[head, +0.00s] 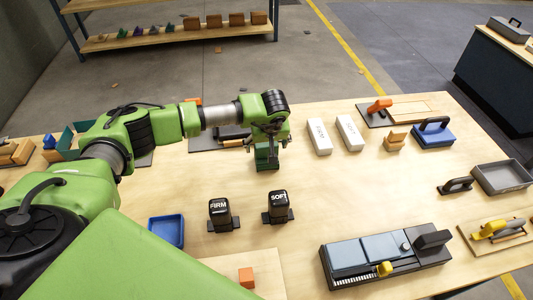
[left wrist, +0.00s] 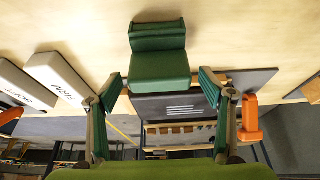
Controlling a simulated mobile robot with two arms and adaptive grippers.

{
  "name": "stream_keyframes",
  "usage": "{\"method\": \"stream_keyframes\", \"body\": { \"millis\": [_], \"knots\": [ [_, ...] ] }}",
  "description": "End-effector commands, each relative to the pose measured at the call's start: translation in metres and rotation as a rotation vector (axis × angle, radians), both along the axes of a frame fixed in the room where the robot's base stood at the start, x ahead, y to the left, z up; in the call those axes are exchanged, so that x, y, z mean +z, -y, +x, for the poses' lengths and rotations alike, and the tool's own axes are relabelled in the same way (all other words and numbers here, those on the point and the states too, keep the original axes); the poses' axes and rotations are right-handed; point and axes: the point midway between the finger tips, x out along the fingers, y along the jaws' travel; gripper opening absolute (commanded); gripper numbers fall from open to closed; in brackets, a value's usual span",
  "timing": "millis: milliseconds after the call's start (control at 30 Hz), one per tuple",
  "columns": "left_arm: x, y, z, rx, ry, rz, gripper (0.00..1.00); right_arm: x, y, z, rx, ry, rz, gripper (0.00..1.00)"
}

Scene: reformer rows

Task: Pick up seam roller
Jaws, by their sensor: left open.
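No thing in view is clearly a seam roller that I can name for sure. My left gripper (head: 268,138) is above the middle of the wooden table, fingers pointing down. In the left wrist view its two fingers (left wrist: 163,84) are spread apart with nothing clamped between them. A green block-like piece (left wrist: 160,66) with a raised back shows past the fingertips; in the head view the same green (head: 267,158) is just under the gripper. Whether the fingers touch it I cannot tell. A yellow-handled tool (head: 490,229) lies on a board at the right. My right gripper is out of view.
A dark mat with an orange piece (left wrist: 250,115) lies behind the gripper. Two white boxes (head: 320,136) (head: 350,132) stand to its right. A blue tray (head: 167,231) and grey tray (head: 503,177) are farther out.

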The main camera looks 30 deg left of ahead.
Motion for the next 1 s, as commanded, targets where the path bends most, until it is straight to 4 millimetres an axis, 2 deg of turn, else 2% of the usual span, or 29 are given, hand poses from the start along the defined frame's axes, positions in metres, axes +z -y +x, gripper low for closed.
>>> {"method": "stream_keyframes", "body": {
  "millis": [100, 300, 367, 767, 900, 1000],
  "knots": [
    [0.0, 0.0, 0.0, 0.0, 0.0, 0.0, 0.74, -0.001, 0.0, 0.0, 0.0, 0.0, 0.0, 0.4],
    [0.0, 0.0, 0.0, 0.001, 0.0, 0.0, 0.22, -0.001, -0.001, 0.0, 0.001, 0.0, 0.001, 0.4],
    [0.001, 0.0, 0.001, 0.001, 0.002, 0.0, 0.09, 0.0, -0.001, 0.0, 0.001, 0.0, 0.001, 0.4],
    [0.009, 0.0, 0.002, 0.001, 0.005, -0.001, 0.09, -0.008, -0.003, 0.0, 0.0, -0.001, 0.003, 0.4],
    [0.028, 0.0, 0.003, -0.001, 0.01, -0.002, 0.09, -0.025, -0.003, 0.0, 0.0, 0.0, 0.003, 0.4],
    [0.047, 0.006, -0.012, -0.004, 0.007, -0.001, 0.09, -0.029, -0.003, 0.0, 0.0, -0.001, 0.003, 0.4]
  ]
}}
